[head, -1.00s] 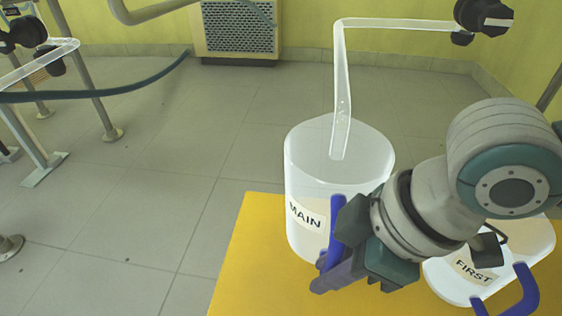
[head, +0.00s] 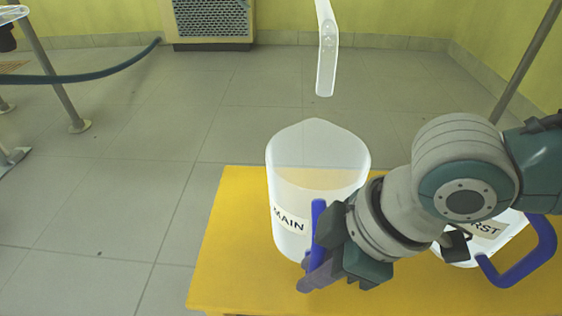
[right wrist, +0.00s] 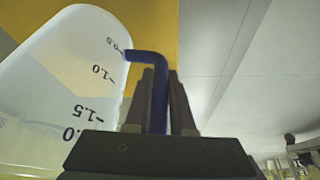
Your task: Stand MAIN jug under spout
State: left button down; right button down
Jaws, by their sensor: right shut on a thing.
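In the right wrist view the fingers close on the blue handle (right wrist: 158,100) beside the graduated jug wall (right wrist: 70,85). The glass spout (head: 327,50) hangs down, its open end above the jug's rim in the picture, with a gap between. My left gripper is out of view.
The FIRST jug (head: 480,240), with a blue handle, is at the right of the yellow table (head: 225,240), partly behind my right arm. Table shows bare left of the MAIN jug.

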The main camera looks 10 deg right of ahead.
jog(key=shift+w+a+f, duration=0.1)
jog(key=shift+f, duration=0.05)
jog(key=c, duration=0.8)
grip_release()
jog(key=shift+o, duration=0.2)
jog(key=shift+r, duration=0.3)
jog(key=p+v, duration=0.9)
jog(key=v, duration=0.3)
jog(key=s+a+r+m+t+y, duration=0.1)
jog(key=s+a+r+m, duration=0.1)
jog(key=a, duration=0.2)
jog(key=s+a+r+m+t, duration=0.1)
jog(key=s+a+r, duration=0.1)
jog(key=a+r, duration=0.15)
jog(key=s+d+m+h, duration=0.2)
jog(key=s+d+m, duration=0.1)
jog(key=d, duration=0.3)
jog(key=s+d+f+m+h, duration=0.1)
jog(key=s+d+m+h, duration=0.1)
jog(key=d, duration=0.4)
jog(key=s+m, duration=0.1)
jog(key=m, duration=0.1)
jog(key=shift+d+m+g+h, duration=0.3)
jog(key=shift+d+h, duration=0.1)
